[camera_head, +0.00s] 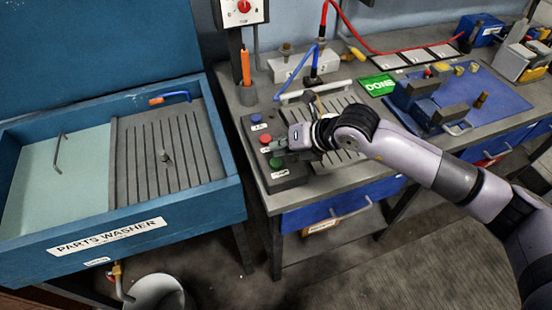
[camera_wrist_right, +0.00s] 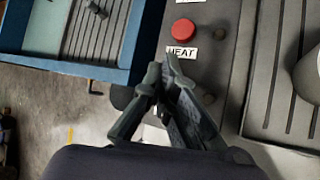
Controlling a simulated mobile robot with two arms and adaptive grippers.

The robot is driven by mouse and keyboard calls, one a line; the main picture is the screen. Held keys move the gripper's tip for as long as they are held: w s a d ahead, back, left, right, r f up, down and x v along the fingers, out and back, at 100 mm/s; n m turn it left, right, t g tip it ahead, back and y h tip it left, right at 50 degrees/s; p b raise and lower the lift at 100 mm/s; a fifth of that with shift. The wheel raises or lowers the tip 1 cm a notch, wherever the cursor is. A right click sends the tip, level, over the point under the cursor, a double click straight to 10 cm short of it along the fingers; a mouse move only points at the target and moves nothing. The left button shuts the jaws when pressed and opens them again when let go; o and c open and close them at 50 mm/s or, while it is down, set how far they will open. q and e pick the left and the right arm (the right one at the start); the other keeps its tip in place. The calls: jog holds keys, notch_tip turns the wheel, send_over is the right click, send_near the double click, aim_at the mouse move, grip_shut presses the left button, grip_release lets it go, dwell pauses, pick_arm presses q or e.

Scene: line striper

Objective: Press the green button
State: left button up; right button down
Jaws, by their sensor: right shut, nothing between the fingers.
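The green button (camera_head: 276,162) is at the near end of a dark control panel (camera_head: 287,179) on the bench's left end. A red button (camera_head: 265,139) and a blue button (camera_head: 256,118) sit farther back on it. My right gripper (camera_head: 275,147) is shut and empty, above the panel near the red and green buttons. In the right wrist view my right gripper (camera_wrist_right: 166,72) points at the panel, just below the red button (camera_wrist_right: 184,30) and its "HEAT" label (camera_wrist_right: 182,54). There the green button is hidden behind the fingers. I cannot tell whether the fingers touch anything. My left gripper is not in view.
A blue parts washer (camera_head: 120,240) stands left of the bench. A grooved plate (camera_head: 335,158) lies right of the panel, partly under my right arm. A green "DONE" sign (camera_head: 378,85) and a blue vise-like fixture (camera_head: 415,97) are farther right. An orange-handled tool (camera_head: 246,70) stands behind the panel.

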aim_at(279, 161)
jog(key=shift+r+p, duration=0.95)
jog(key=shift+r, duration=1.65)
